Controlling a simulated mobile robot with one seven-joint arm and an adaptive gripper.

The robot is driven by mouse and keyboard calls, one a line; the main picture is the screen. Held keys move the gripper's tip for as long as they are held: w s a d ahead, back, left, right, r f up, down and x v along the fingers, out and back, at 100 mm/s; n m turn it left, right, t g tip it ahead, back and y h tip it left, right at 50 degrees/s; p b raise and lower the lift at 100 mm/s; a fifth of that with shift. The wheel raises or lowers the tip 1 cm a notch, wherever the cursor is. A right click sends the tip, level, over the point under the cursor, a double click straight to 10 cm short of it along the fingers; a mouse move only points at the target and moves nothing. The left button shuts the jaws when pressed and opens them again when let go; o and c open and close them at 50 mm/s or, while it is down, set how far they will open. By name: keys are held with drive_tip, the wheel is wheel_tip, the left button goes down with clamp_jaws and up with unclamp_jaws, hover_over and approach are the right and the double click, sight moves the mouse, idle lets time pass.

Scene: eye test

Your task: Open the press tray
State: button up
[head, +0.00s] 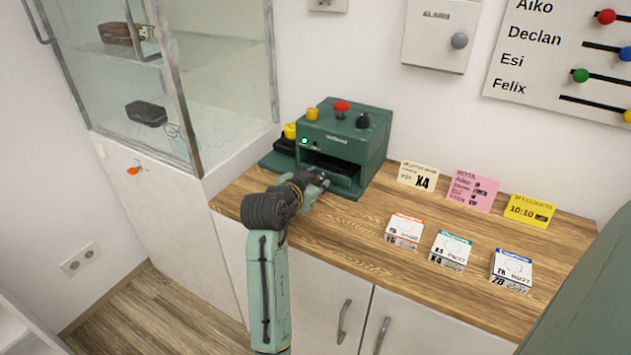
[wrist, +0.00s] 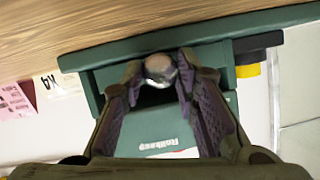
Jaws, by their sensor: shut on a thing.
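The green press (head: 345,135) stands on the wooden counter, with a dark slot (head: 332,166) low in its front. The press also shows upside down in the wrist view (wrist: 170,140). My gripper (head: 319,180) is at the front of this slot, with a finger on each side of a round grey knob (wrist: 160,68). It is shut on the knob. The press tray itself is mostly hidden by my gripper and the slot's shadow, so I cannot tell how far out it sits.
The press carries a red button (head: 341,105), yellow knobs, a black knob and a lit green lamp (head: 304,141). Note cards (head: 473,190) and small labelled boxes (head: 451,250) stand to the right on the counter (head: 350,230). A glass cabinet (head: 150,80) is at left.

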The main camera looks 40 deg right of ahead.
clamp_jaws()
drive_tip(key=s+a, duration=0.1)
drive_tip(key=a, duration=0.2)
drive_tip(key=s+a, duration=0.2)
drive_tip(key=a, duration=0.2)
drive_tip(key=s+a, duration=0.1)
drive_tip(key=a, duration=0.3)
drive_tip(key=shift+s+a, duration=0.1)
drive_tip(key=shift+s, duration=0.2)
drive_tip(key=o, duration=0.9)
unclamp_jaws()
